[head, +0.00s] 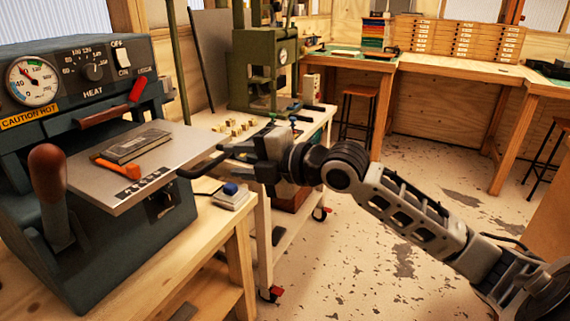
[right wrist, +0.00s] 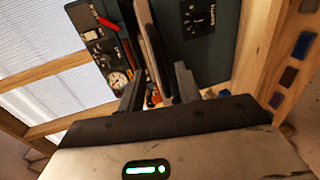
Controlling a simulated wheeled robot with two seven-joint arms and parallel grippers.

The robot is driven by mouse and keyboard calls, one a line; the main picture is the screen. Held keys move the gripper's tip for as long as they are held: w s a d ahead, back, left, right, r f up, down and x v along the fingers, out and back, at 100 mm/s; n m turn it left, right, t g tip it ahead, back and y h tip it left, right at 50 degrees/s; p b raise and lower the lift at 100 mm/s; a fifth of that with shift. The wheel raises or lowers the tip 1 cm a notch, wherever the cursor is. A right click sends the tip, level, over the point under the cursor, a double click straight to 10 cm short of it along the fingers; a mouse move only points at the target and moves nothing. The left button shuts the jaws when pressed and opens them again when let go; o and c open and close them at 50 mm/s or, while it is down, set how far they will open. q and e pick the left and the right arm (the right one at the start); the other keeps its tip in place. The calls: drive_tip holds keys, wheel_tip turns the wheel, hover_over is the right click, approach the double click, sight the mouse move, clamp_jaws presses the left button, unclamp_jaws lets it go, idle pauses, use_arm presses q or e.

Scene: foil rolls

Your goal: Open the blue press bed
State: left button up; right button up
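The dark blue press (head: 40,150) stands on a wooden bench at the left in the head view. Its flat grey metal bed (head: 95,188) sticks out from the front, with a book-like block (head: 138,146) and an orange-handled tool (head: 110,166) on top. A curved black handle (head: 203,166) is at the bed's front edge. My right gripper (head: 226,160) is at this edge, level with the handle. In the right wrist view its fingers (right wrist: 158,82) are apart, and the bed shows edge-on beyond and between them. Contact with the handle cannot be told. My left gripper is not in view.
A small blue-topped block (head: 230,192) sits on the bench corner below the bed. A wheeled cart (head: 322,112) with a green press (head: 262,70) and several small brass-coloured pieces stands behind my right gripper. The speckled floor at the right is open.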

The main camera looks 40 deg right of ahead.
drive_tip(key=b+v, duration=0.2)
drive_tip(key=v, duration=1.1)
drive_tip(key=shift+b, duration=0.3)
drive_tip(key=shift+f, duration=0.1)
wheel_tip(320, 180, down, 25)
drive_tip(key=s+m+g+h, duration=0.1)
drive_tip(key=s+m+h, duration=0.25)
drive_tip(key=m, duration=1.05)
drive_tip(key=s+a+f+m+g, duration=0.1)
drive_tip(key=s+a+f+m, duration=0.2)
drive_tip(key=a+f, duration=0.2)
drive_tip(key=s+a+f+m+g, duration=0.1)
drive_tip(key=s+a+f+m, duration=0.2)
drive_tip(key=a+f, duration=0.3)
drive_tip(key=a+m, duration=0.1)
drive_tip(key=a, duration=0.3)
drive_tip(key=shift+s+a, duration=0.3)
drive_tip(key=shift+a, duration=0.05)
